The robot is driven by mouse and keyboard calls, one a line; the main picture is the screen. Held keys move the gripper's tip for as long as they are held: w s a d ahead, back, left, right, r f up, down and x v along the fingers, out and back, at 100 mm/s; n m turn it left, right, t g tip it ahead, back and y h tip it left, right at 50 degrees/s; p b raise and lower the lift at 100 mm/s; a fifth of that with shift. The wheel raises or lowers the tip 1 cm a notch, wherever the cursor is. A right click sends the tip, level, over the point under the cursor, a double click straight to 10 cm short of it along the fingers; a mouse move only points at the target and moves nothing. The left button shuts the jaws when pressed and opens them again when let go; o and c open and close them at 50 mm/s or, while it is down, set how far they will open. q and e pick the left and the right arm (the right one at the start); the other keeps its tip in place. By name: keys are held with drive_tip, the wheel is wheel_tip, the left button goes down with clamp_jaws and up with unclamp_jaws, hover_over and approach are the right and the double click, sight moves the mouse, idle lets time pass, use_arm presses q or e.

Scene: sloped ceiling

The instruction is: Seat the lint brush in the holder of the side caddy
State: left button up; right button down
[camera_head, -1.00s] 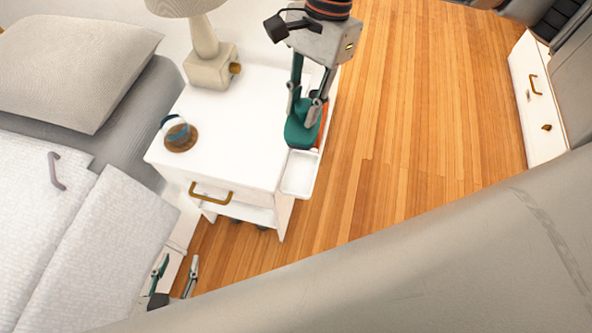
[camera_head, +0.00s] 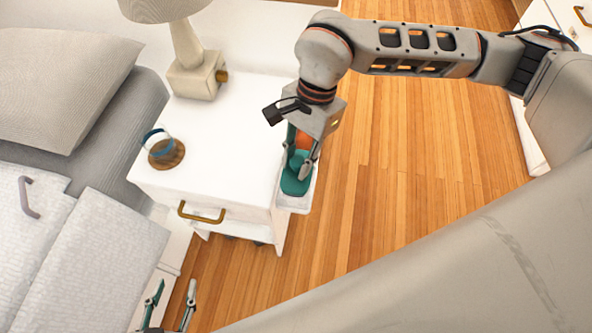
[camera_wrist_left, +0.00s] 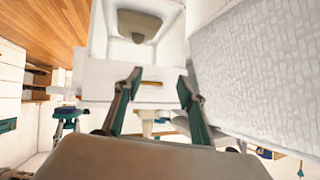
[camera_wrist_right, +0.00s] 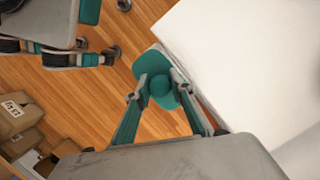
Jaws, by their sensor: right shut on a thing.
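The lint brush (camera_head: 296,181) is teal, with a broad flat part facing down in the head view. My right gripper (camera_head: 297,165) is shut on it, over the white side caddy (camera_head: 297,205) on the nightstand's right side. The brush covers most of the caddy, so the holder is hidden, and I cannot tell whether brush and caddy touch. In the right wrist view the brush (camera_wrist_right: 157,58) sits between the fingertips (camera_wrist_right: 160,82), beside the white nightstand top. My left gripper (camera_head: 168,310) is open and empty, low at the bottom left; its spread fingers show in the left wrist view (camera_wrist_left: 160,80).
The white nightstand (camera_head: 235,140) carries a lamp (camera_head: 193,70) and a round brown and teal item (camera_head: 164,150). An orange thing (camera_head: 303,140) shows behind my right fingers. The bed (camera_head: 75,250) is at left. Wooden floor (camera_head: 400,190) is open at right.

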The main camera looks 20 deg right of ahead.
sight(297, 174)
wheel_tip(297, 174, down, 5)
drive_tip(key=shift+s+r+b, duration=0.15)
drive_tip(key=shift+r+b, duration=0.05)
drive_tip(key=shift+b, duration=0.35)
drive_tip(key=shift+f, duration=0.55)
drive_tip(key=shift+r, duration=0.1)
drive_tip(key=c, duration=2)
unclamp_jaws()
drive_tip(key=shift+c, duration=0.2)
use_arm(q)
drive_tip(key=shift+w+d+r, duration=0.1)
drive_tip(key=shift+w+d, duration=0.05)
drive_tip(key=shift+d, duration=0.65)
